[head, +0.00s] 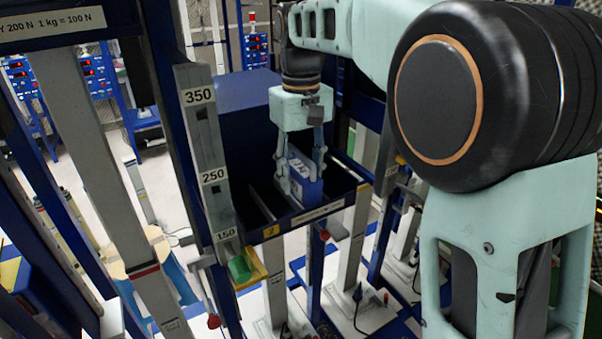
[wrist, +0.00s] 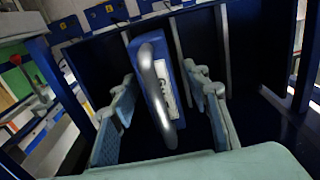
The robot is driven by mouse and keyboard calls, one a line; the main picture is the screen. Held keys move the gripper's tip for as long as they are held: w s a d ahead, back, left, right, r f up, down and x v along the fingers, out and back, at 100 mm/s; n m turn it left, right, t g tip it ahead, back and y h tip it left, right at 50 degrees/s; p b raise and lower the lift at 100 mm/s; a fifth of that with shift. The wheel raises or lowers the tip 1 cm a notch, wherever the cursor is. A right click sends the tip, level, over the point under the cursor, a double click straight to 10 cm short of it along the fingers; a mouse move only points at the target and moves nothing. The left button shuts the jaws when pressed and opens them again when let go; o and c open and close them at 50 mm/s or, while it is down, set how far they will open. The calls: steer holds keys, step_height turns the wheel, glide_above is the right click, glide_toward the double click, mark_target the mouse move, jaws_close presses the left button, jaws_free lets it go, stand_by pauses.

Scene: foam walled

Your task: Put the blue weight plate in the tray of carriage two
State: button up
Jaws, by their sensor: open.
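The blue weight plate (head: 306,187) stands on edge in a dark blue tray (head: 345,201) in the head view. In the wrist view the plate (wrist: 153,84) shows a white label and a grey curved handle on its near edge. My gripper (head: 301,178) is open, with one finger on each side of the plate. In the wrist view the gripper (wrist: 163,80) shows gaps between both fingers and the plate. The plate's lower edge is hidden by the tray front.
Thin upright dividers (wrist: 223,60) stand in the tray on both sides of the plate. A grey post (head: 205,150) marked 350, 250 and 150 rises left of the tray. A green block (head: 239,268) sits in a small yellow holder at its foot. Red-knobbed levers (head: 324,235) stick out below.

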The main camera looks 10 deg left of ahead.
steer(key=shift+r, duration=0.1)
step_height(320, 180, up, 12)
steer(key=shift+p, duration=0.7)
